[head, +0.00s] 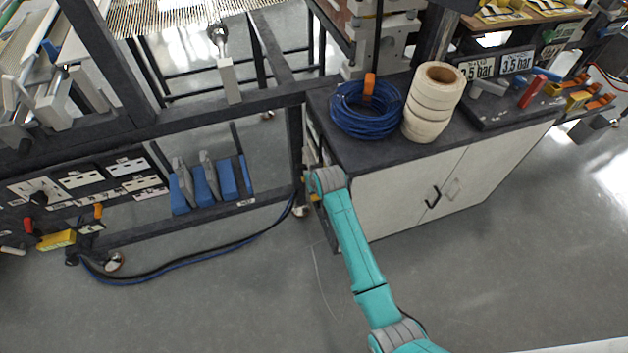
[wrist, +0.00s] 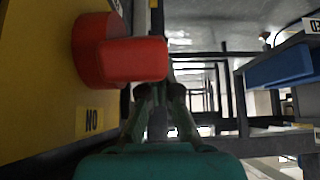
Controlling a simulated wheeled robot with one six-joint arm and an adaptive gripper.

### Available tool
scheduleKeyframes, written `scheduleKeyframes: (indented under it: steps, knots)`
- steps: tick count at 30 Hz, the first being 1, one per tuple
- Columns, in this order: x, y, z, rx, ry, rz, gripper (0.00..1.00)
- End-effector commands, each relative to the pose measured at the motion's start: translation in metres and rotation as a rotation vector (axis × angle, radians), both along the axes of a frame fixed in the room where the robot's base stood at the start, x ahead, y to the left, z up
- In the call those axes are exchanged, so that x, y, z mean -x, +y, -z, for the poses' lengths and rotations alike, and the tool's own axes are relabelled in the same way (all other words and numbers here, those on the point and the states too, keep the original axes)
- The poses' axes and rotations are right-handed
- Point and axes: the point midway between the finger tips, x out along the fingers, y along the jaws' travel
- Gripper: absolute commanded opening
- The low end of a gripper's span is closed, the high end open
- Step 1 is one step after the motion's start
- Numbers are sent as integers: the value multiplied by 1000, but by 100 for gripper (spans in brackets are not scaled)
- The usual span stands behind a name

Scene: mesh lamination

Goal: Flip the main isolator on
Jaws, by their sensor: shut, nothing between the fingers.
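The main isolator shows in the wrist view as a red rotary handle (wrist: 122,55) on a yellow plate (wrist: 40,80). Its grip part sticks out to the right from its round base. An ON label (wrist: 92,121), seen upside down, is on the plate below the handle. Another label at the top edge is cut off. My gripper (wrist: 158,92) is shut and empty, with its fingertips close to the handle's free end; I cannot tell if they touch. In the head view the gripper and isolator are hidden behind my wrist, at the cabinet's left side.
The white cabinet (head: 400,196) carries a blue hose coil (head: 350,118) and a stack of tape rolls (head: 430,105). Grey floor in front is mostly clear.

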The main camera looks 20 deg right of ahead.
Motion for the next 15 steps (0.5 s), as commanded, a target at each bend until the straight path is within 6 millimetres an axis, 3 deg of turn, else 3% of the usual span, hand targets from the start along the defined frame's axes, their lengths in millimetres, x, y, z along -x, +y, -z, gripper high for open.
scheduleKeyframes:
  steps: [15]
  knots:
    - [-7,0,13,0,471,0,0]
